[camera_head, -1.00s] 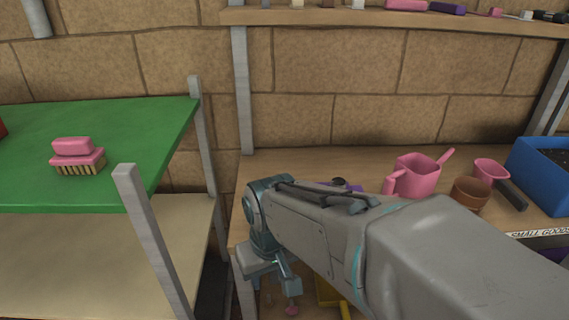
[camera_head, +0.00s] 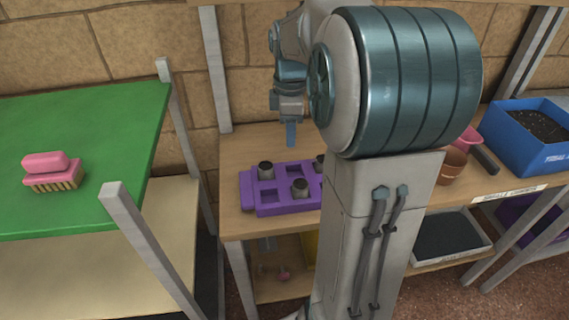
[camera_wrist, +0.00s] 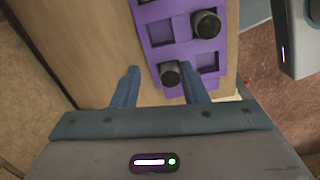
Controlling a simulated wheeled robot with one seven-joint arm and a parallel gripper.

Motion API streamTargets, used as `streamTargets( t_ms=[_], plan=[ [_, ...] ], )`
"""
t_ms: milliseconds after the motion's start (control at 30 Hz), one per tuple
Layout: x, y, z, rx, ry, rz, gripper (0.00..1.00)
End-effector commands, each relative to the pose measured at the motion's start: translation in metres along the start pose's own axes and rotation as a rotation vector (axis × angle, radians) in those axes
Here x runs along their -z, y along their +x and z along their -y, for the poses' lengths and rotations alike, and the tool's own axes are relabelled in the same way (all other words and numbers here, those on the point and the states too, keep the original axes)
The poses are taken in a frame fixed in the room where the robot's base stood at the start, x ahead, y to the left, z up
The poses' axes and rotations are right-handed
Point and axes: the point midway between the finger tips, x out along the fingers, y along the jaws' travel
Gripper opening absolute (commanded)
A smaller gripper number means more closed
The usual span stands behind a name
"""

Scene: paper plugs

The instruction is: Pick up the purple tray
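The purple tray (camera_head: 265,206) lies on the wooden shelf to the left of my arm, which hides its right part. It has square compartments, and dark round plugs (camera_head: 300,187) stand in some of them. My gripper (camera_head: 291,136) points down above and behind the tray in the head view. In the wrist view the tray (camera_wrist: 158,32) runs from the top middle downward. There my gripper (camera_wrist: 160,80) shows two blue fingers spread apart. They reach toward the tray's near end, with one plug (camera_wrist: 170,73) showing between them. I cannot tell contact.
A green table (camera_head: 110,120) with a pink brush (camera_head: 50,172) stands at the left. A brown pot (camera_head: 453,166) and a blue soil bin (camera_head: 530,135) are right of my arm. A grey post (camera_head: 213,70) rises at the shelf's back left.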

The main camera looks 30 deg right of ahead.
Motion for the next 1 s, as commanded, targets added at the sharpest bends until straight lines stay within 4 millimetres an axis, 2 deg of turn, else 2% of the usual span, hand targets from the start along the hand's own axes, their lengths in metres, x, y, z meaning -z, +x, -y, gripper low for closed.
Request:
streamTargets(
  t_ms=[100, 267, 600, 867, 1000],
  plan=[
    [-0.009, -0.008, -0.018, 0.013, -0.098, -0.007, 0.40],
    [-0.013, -0.003, -0.025, 0.020, -0.159, -0.011, 0.40],
    [-0.012, 0.060, -0.024, 0.021, -0.162, -0.011, 0.40],
    [-0.011, 0.081, -0.024, 0.019, -0.161, -0.011, 0.40],
    [-0.007, 0.101, -0.026, 0.022, -0.163, -0.012, 0.40]
  ],
)
